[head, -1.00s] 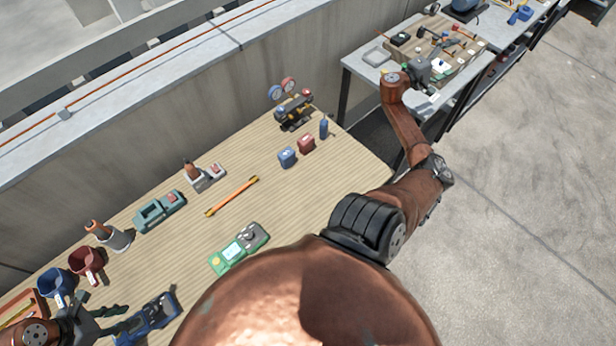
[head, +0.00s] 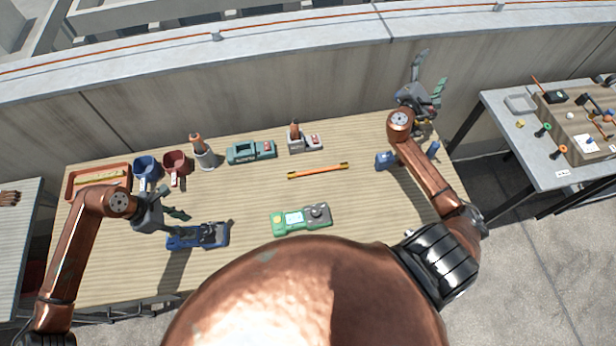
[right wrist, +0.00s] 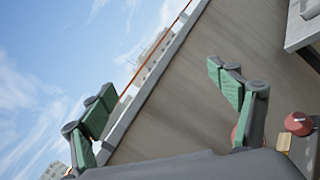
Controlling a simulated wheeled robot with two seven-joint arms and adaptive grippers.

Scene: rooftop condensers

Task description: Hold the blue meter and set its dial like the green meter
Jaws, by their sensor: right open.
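The blue meter (head: 198,236) lies on the wooden table at the front left. The green meter (head: 301,219) lies to its right, with a pale screen and a dark grey dial (head: 318,212). The settings of both dials are too small to read. My left gripper (head: 182,204) is open and empty, just above and left of the blue meter, apart from it. My right gripper (head: 432,76) is open and empty, raised over the back right corner of the table. In the right wrist view its green-padded fingers (right wrist: 168,115) are spread wide with nothing between them.
An orange tool (head: 318,170), a teal case (head: 251,151), a red mug (head: 177,164), a blue mug (head: 147,170) and a red tray (head: 99,178) are on the table. A concrete wall (head: 270,97) runs behind.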

